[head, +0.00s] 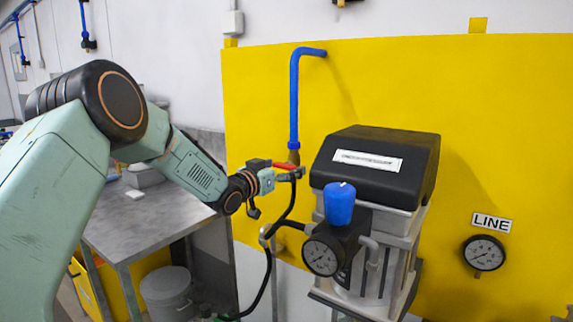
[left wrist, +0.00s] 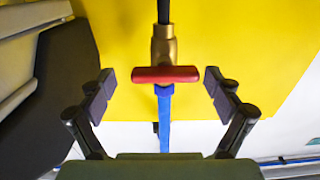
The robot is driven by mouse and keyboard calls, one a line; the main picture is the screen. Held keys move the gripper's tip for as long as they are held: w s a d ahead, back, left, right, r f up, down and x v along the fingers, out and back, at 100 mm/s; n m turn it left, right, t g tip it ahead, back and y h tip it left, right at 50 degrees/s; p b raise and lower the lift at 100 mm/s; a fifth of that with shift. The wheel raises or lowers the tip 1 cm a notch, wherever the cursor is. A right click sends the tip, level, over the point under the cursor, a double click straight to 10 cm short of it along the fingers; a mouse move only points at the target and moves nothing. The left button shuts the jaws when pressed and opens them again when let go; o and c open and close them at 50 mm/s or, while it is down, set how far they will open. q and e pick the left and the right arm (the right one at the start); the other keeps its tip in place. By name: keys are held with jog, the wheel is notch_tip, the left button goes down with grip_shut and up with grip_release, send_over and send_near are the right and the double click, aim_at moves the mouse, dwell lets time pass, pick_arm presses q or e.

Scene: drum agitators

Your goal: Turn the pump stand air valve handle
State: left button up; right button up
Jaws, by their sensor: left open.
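The air valve has a red bar handle (head: 285,166) on a brass body (left wrist: 164,45). It sits below the blue air pipe (head: 295,100), left of the pump stand (head: 370,230). My left gripper (head: 291,174) is at the handle and partly covers the valve in the head view. In the left wrist view the red handle (left wrist: 165,74) lies crosswise between the spread fingertips of my left gripper (left wrist: 161,82). A gap shows on both sides, so neither finger touches it. The blue pipe (left wrist: 165,115) runs on toward the gripper's palm. My right gripper is not in view.
The pump stand carries a blue regulator knob (head: 340,203) and a gauge (head: 322,252), close right of the gripper. A black hose (head: 271,270) hangs below the valve. A yellow panel (head: 480,130) is behind.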

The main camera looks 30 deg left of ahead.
pick_arm(q)
jog(key=shift+w, duration=0.45)
jog(key=shift+w+a+r, duration=0.1)
jog(key=shift+a, duration=0.25)
jog(key=shift+w+d, duration=0.25)
jog(key=shift+d, duration=0.1)
jog(key=shift+c, duration=0.9)
jog(key=shift+s+a, duration=0.15)
jog(key=shift+a, duration=0.15)
jog(key=c, duration=0.4)
jog(key=shift+d, duration=0.15)
jog(key=c, duration=0.5)
jog(key=shift+c, duration=0.4)
